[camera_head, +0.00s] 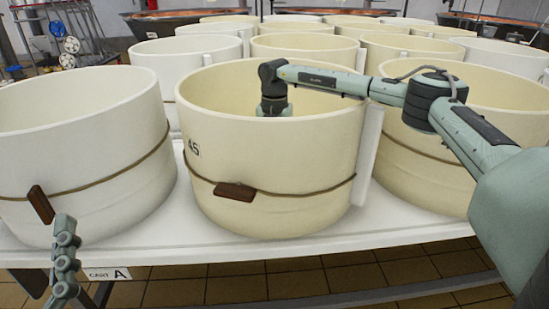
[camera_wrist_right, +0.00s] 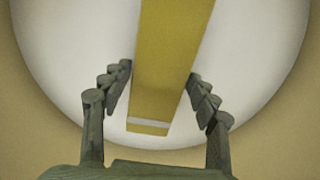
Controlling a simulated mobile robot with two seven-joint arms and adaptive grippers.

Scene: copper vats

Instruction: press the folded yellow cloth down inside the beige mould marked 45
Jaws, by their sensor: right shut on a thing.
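The beige mould marked 45 (camera_head: 285,165) stands upright at the front middle of the cart, with a band and a brown block around its outside. My right arm reaches over its rim and down inside; the gripper itself is hidden by the front wall in the head view. In the right wrist view, my right gripper (camera_wrist_right: 160,75) is shut on the yellow cloth (camera_wrist_right: 168,60), a long flat strip with a pale band at its near end. White shows around the cloth, inside the mould's beige wall (camera_wrist_right: 28,125). My left gripper (camera_head: 65,245) is outside, at the lower left; its opening is unclear.
A whiter mould (camera_head: 75,150) stands close on the left and another beige one (camera_head: 440,140) on the right. Several more moulds fill the cart behind. The white cart top (camera_head: 300,248) has a narrow free strip at its front edge.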

